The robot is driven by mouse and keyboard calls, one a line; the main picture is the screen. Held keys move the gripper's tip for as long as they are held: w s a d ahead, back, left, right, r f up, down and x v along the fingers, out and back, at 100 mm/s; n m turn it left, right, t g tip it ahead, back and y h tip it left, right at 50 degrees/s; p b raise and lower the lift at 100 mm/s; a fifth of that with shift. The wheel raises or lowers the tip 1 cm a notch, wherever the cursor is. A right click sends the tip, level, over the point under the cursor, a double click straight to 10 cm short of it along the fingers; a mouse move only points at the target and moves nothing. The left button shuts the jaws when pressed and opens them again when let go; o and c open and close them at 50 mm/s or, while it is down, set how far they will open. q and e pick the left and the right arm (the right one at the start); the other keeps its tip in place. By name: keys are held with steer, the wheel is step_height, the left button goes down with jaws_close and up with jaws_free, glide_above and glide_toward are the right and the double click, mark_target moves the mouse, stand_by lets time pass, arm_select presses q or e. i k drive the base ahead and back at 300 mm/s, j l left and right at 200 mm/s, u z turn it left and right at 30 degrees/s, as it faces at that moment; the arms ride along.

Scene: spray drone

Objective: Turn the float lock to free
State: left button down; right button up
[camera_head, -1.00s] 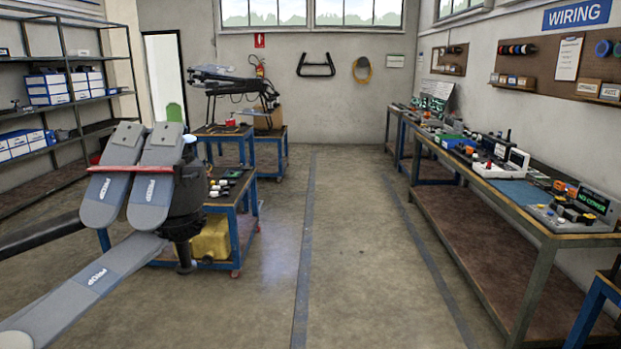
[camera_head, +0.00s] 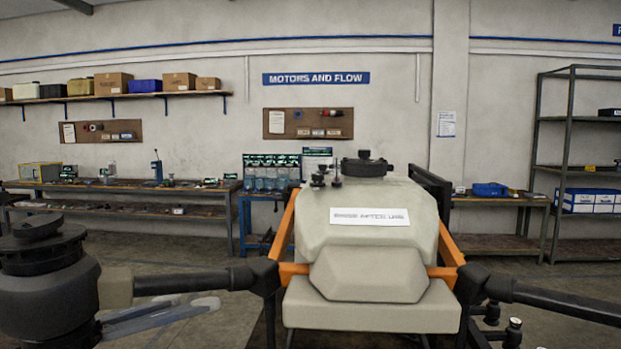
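The spray drone fills the foreground, with its beige tank (camera_head: 368,240) in the middle. Neither of my grippers shows in this view.
A black drone arm (camera_head: 200,281) runs left to a large dark motor (camera_head: 45,285); another arm (camera_head: 565,300) runs right. Orange struts (camera_head: 284,226) flank the tank. Benches (camera_head: 140,185) line the back wall, a shelf rack (camera_head: 570,165) stands right. Open floor (camera_head: 150,245) lies between.

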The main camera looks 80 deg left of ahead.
mark_target(317, 177)
steer(key=u, duration=2.6)
